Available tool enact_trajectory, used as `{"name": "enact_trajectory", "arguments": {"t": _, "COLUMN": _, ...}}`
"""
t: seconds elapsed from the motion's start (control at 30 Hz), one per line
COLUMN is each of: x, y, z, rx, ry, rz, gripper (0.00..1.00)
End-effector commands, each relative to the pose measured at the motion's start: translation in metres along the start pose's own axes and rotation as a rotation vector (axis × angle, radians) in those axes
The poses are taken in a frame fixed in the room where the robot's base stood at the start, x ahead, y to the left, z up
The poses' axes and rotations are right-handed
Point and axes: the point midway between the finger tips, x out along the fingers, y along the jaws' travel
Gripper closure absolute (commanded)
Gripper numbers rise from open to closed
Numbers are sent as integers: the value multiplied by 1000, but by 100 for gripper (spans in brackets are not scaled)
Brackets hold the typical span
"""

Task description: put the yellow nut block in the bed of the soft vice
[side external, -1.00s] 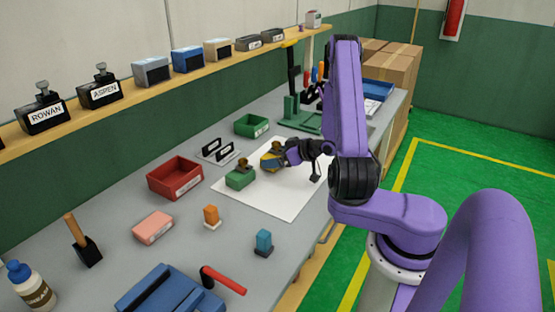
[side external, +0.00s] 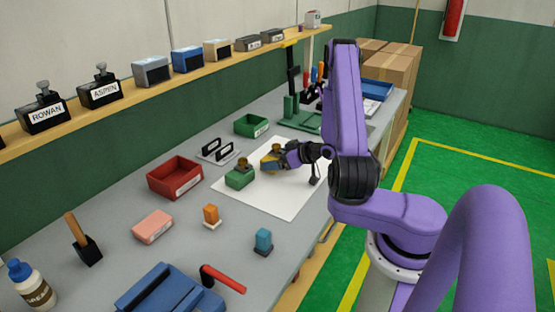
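The yellow nut block (side external: 267,162), with a brass-coloured nut on top, is at the white sheet's left part. My gripper (side external: 274,161) is at this block, reaching in from the right with its fingers close about it. The fingers are small and partly hidden, so I cannot tell whether they grip it. A green block (side external: 239,179) with a similar nut stands just to its left. A grey plate with two upright black jaws (side external: 217,150) lies behind them.
A red bin (side external: 174,178) and a green bin (side external: 250,125) stand towards the wall. Pink (side external: 153,227), orange (side external: 211,214) and teal (side external: 263,240) blocks sit nearer the front. The white sheet (side external: 283,205) is bare in front of my gripper. A shelf (side external: 150,95) runs above.

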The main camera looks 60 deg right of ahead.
Motion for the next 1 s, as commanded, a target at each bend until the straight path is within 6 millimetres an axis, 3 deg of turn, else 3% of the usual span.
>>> {"name": "enact_trajectory", "arguments": {"t": 0.03, "x": 4, "y": -1, "z": 11, "rx": -5, "ry": -14, "rz": -6, "gripper": 0}}
{"name": "enact_trajectory", "arguments": {"t": 0.23, "x": 4, "y": -1, "z": 11, "rx": -5, "ry": -15, "rz": -6, "gripper": 0}}
{"name": "enact_trajectory", "arguments": {"t": 0.5, "x": -4, "y": 0, "z": -2, "rx": -7, "ry": -13, "rz": -5, "gripper": 0}}
{"name": "enact_trajectory", "arguments": {"t": 1.0, "x": -103, "y": 0, "z": -3, "rx": 0, "ry": -11, "rz": -3, "gripper": 0}}
